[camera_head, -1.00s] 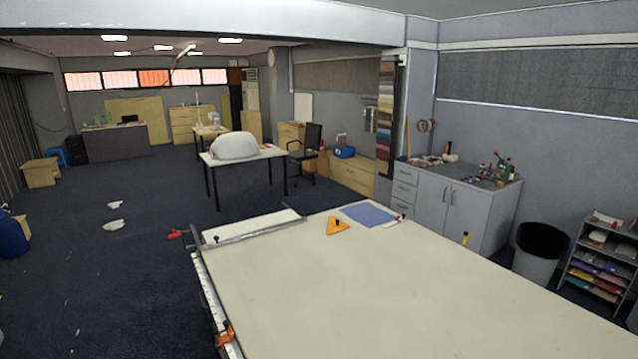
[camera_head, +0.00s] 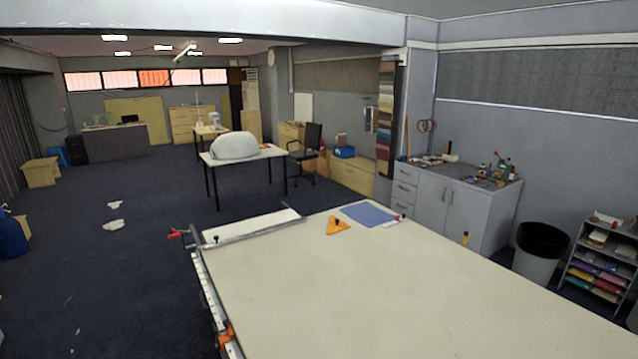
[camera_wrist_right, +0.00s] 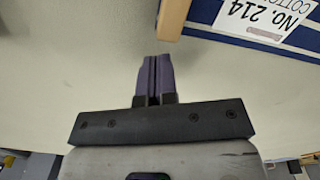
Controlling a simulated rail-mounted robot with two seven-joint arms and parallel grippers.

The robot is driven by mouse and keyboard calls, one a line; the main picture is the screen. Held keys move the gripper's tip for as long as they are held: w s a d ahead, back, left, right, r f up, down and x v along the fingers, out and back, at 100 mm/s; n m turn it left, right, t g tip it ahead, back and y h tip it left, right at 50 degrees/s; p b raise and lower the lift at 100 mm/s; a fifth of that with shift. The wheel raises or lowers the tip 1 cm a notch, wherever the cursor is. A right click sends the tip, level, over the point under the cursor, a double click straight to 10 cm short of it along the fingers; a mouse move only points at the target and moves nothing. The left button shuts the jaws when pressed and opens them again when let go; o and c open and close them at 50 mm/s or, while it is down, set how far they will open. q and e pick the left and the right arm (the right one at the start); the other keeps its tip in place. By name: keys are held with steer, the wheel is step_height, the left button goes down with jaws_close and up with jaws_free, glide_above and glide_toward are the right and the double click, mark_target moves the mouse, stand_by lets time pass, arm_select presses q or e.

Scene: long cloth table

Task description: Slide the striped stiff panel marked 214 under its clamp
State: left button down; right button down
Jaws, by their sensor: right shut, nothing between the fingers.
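In the right wrist view, part of a panel (camera_wrist_right: 233,39) with navy and white stripes shows at the upper right. Its white label (camera_wrist_right: 270,18) reads "No. 214", upside down. My right gripper (camera_wrist_right: 153,60) is shut and empty, its purple fingers over bare pale tabletop left of the panel and apart from it. The panel's clamp cannot be made out for certain. An orange clamp-like piece (camera_head: 226,334) is on the table's left edge in the head view. The panel and both grippers are outside the head view.
The long pale table (camera_head: 400,280) is mostly bare. A brown wood-like strip (camera_wrist_right: 173,18) is close to the right fingertips.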

steer(key=shift+f+b, duration=0.3)
steer(key=shift+f, duration=0.45)
steer(key=shift+r+p, duration=0.1)
steer(key=shift+p, duration=0.2)
steer(key=shift+r+p, duration=0.1)
steer(key=shift+p, duration=0.3)
stand_by(0.4)
steer(key=shift+s+a+p, duration=0.55)
steer(key=shift+a+p, duration=0.05)
steer(key=shift+p, duration=0.2)
steer(key=shift+s+a+p, duration=0.3)
steer(key=shift+a+p, duration=0.05)
steer(key=shift+p, duration=0.05)
